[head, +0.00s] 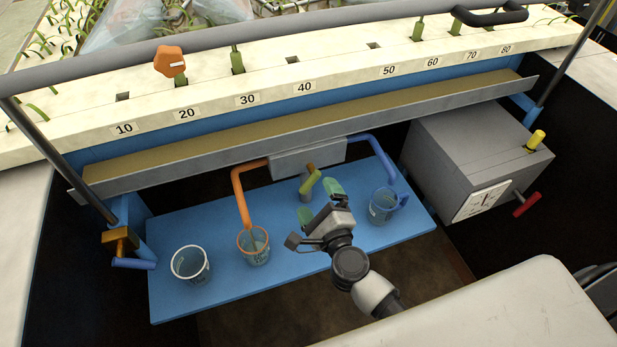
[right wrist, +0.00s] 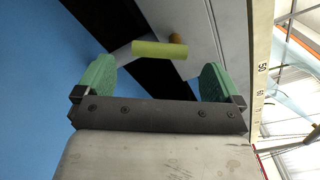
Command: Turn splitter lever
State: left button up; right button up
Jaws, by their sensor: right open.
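The splitter is a grey box (head: 308,157) under the long trough, with an orange pipe on its left and a blue pipe on its right. Its lever has a yellow-green grip (head: 310,181), which also shows in the right wrist view (right wrist: 160,50). My right gripper (head: 318,201) is open, with green finger pads on either side of the space just in front of the grip. In the right wrist view the grip lies across the gap between the fingers (right wrist: 157,72), apparently beyond the tips and not clasped. My left gripper is not in view.
A grey box with a dial (head: 470,150) stands at right. The white numbered channel (head: 340,80) runs above.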

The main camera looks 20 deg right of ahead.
aim_at(314, 181)
jog(key=w, duration=0.6)
jog(key=shift+w+a, duration=0.1)
jog(key=shift+a, duration=0.05)
jog(key=shift+c, duration=0.3)
jog(key=c, duration=0.9)
jog(key=shift+o, duration=0.2)
jog(key=shift+n, duration=0.3)
jog(key=n+p, duration=0.2)
jog(key=n, duration=0.1)
jog(key=shift+d+p, duration=0.3)
jog(key=shift+p, duration=0.05)
jog(key=shift+d+f+n+p, duration=0.15)
jog(key=shift+n+p, duration=0.25)
jog(key=shift+n, duration=0.35)
jog(key=shift+d+f+n+p, duration=0.1)
jog(key=shift+n+p, duration=0.25)
jog(key=shift+n, duration=0.4)
